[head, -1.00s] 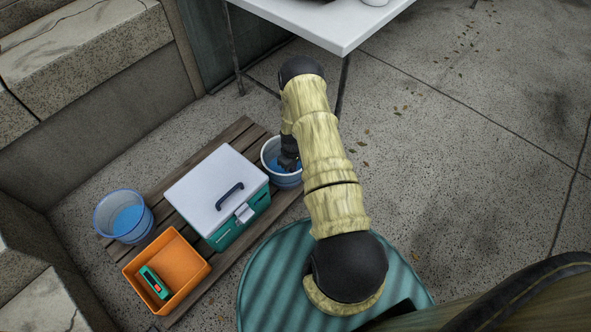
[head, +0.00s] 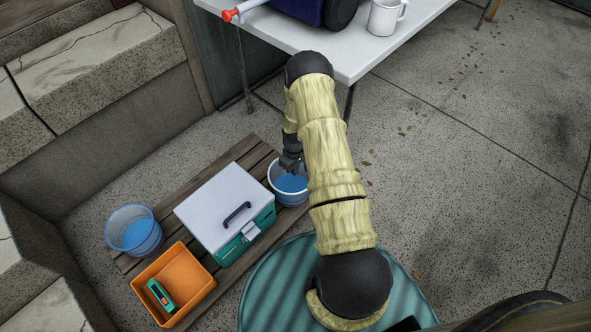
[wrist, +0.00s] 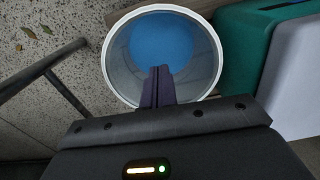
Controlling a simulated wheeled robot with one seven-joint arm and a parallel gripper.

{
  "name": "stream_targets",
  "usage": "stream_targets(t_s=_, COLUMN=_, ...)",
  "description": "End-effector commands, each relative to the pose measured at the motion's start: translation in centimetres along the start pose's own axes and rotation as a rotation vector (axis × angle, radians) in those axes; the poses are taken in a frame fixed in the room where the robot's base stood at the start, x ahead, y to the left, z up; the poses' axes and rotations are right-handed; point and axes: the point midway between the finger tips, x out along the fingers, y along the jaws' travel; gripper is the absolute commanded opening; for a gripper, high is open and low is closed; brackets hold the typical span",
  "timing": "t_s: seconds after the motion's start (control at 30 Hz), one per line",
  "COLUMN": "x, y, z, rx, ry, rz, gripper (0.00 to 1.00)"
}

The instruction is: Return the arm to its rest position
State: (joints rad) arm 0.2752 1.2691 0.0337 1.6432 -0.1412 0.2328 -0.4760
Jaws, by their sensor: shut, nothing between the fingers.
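My arm reaches out over the green round surface toward the pallet, with its elbow near the white table. My gripper (head: 291,167) hangs at the white bucket with blue inside (head: 276,188). In the wrist view my gripper's fingers (wrist: 160,72) are together, with nothing between them. They show in front of the bucket's near rim, over its inside; the bucket also shows in the wrist view (wrist: 215,75). I cannot tell exactly how high the fingertips are above the blue.
A white-lidded teal box (head: 215,205), a clear blue bucket (head: 133,230) and an orange bin (head: 190,277) holding a green and red item (head: 161,296) stand on or beside the wooden pallet (head: 258,153). A white table (head: 345,62) with a mug (head: 383,18) stands behind. Floor at right is clear.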

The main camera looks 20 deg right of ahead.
Motion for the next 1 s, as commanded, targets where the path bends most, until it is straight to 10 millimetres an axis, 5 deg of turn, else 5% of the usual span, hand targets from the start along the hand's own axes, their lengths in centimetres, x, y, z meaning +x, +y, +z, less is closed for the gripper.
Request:
stream_targets(t_s=0.33, x=-0.1, y=0.3, z=0.2, rx=0.007, ry=0.001, rz=0.001, gripper=0.00)
stream_targets(t_s=0.47, x=-1.7, y=0.1, z=-0.2, rx=0.014, ry=0.007, rz=0.005, gripper=0.00)
stream_targets(t_s=0.77, x=-13.0, y=-2.3, z=-1.2, rx=0.070, ry=0.047, rz=0.033, gripper=0.00)
stream_targets(t_s=1.0, x=-22.3, y=-5.4, z=-0.1, rx=0.130, ry=0.085, rz=0.050, gripper=0.00)
